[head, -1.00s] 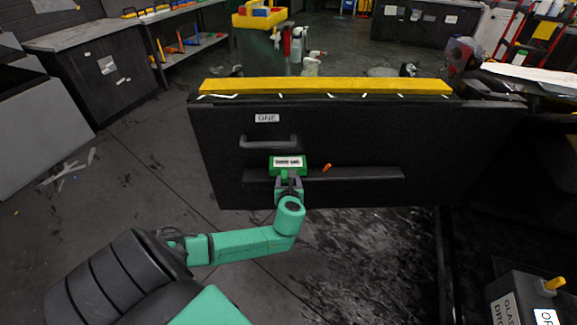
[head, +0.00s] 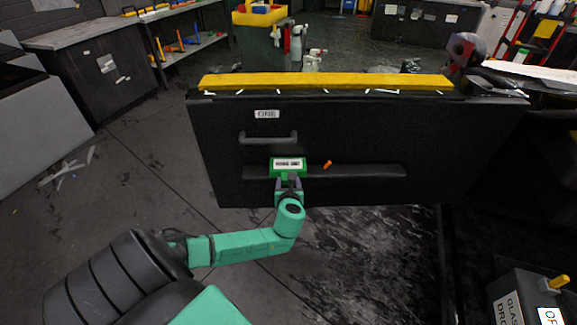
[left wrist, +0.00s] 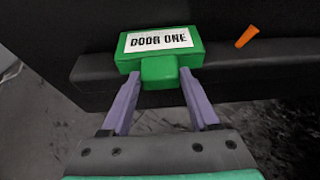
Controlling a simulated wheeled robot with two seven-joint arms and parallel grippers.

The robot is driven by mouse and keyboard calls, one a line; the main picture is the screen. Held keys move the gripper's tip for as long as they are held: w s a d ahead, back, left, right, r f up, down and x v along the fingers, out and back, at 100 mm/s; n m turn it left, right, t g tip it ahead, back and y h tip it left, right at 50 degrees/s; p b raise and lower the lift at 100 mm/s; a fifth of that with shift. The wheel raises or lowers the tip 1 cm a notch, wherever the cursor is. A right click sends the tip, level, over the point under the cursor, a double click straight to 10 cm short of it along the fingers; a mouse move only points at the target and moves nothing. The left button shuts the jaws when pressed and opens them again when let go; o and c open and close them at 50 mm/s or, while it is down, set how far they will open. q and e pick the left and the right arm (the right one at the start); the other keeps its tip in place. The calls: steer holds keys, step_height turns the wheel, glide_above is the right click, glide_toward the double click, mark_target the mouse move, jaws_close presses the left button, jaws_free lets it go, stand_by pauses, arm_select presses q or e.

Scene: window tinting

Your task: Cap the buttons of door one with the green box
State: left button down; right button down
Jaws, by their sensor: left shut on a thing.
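The green box (head: 288,165) carries a white label; in the left wrist view the label on the green box (left wrist: 138,53) reads "DOOR ONE". My left gripper (head: 289,183) is shut on the tab at the near side of the box, its purple fingers (left wrist: 152,84) on either side of it. The box is at the armrest ledge (head: 350,171) of the black door panel (head: 400,130) marked "ONE". It covers part of the ledge toward its left end. Any buttons under it are hidden, and I cannot tell whether it is fully seated. My right gripper is not in view.
An orange peg-like piece (head: 327,165) stands on the ledge just right of the box; it also shows in the left wrist view (left wrist: 247,36). A door handle (head: 268,138) is above the ledge. A yellow strip (head: 325,82) runs along the door's top. Open floor lies left.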

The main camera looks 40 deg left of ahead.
arm_select(q)
steer(key=shift+c, duration=0.3)
jaws_free()
steer(key=p+v, duration=0.1)
steer(key=v, duration=1.3)
steer(key=shift+s+d+p, duration=0.2)
steer(key=shift+d+p, duration=0.05)
steer(key=shift+p, duration=0.1)
